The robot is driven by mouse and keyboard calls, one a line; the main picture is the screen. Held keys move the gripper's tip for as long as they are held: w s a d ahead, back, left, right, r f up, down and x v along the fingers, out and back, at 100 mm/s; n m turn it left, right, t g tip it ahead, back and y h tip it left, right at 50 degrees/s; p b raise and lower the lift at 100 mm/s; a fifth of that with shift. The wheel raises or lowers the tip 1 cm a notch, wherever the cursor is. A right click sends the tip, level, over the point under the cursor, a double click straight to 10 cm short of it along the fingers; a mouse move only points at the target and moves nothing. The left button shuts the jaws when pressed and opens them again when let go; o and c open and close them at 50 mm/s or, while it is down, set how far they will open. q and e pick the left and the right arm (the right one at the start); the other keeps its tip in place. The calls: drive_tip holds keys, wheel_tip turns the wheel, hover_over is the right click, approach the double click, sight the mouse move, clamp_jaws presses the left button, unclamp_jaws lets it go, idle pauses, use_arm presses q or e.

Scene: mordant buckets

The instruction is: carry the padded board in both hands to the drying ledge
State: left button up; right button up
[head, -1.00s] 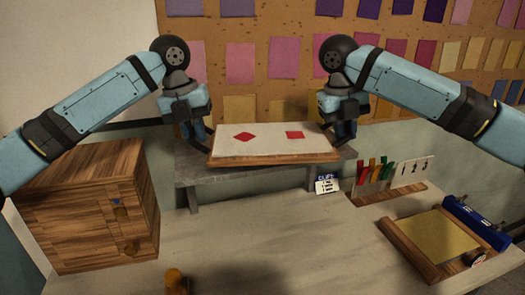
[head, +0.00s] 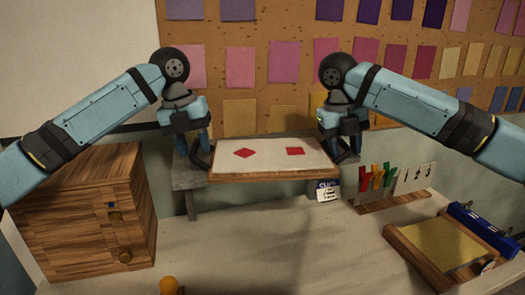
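The padded board (head: 270,155), pale with two red diamond-like patches and a wooden edge, is level in the middle of the head view. My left gripper (head: 203,158) is at its left end and my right gripper (head: 339,158) at its right end. Both appear shut on the board, though the fingertips are partly hidden. The grey drying ledge (head: 185,178) shows at the board's left, with a leg below. The board covers most of the ledge. I cannot tell whether the board touches it.
A wooden drawer cabinet (head: 75,215) stands at the left. A small sign (head: 327,190), a rack of coloured pegs (head: 375,180) and a wooden frame with a yellow sheet (head: 440,243) are on the right. The worktop's middle (head: 270,235) is clear.

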drive_tip(key=shift+r, duration=0.1)
use_arm(q)
wheel_tip(320, 180, up, 11)
drive_tip(key=a, duration=0.2)
use_arm(e)
drive_tip(key=v, duration=1.2)
use_arm(q)
drive_tip(key=shift+s, duration=0.1)
